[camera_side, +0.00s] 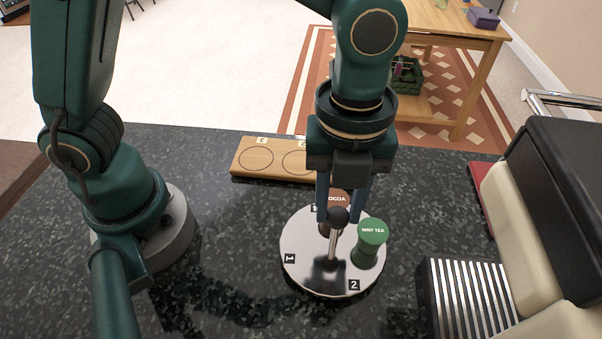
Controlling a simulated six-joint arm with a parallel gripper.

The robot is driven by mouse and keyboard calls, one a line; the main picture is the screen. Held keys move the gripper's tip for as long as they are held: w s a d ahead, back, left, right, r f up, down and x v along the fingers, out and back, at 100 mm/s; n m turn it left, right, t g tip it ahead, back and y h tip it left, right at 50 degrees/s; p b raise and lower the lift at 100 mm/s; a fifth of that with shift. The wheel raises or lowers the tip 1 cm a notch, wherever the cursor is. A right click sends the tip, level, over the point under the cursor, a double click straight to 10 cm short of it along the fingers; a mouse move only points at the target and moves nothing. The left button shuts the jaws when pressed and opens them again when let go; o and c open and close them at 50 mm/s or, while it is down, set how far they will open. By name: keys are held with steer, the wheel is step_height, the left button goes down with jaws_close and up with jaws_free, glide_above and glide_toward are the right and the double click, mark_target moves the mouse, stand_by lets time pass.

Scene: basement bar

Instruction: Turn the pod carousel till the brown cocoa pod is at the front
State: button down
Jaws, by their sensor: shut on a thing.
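The pod carousel (300,262) is a round mirrored disc on the dark counter, with number tags at its edge and a metal centre post topped by a black knob (338,216). My gripper (339,218) points down from above, its fingers shut on the knob. The brown cocoa pod (337,198) stands on the far side of the disc, behind the knob. My left finger covers part of its label, and the knob and fingers hide much of its body. The green mint tea pod (372,233) stands at the right of the disc, apart from my fingers.
A wooden board (257,158) with ringed places lies behind the carousel. A ribbed metal grate (468,298) and a black and cream machine (545,200) stand at the right. The counter (230,225) between my base and the disc is clear.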

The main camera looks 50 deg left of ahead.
stand_by(0.4)
steer(key=shift+m, duration=0.7)
steer(key=c, duration=0.5)
jaws_free()
steer(key=shift+c, duration=0.2)
steer(key=shift+r, duration=2.6)
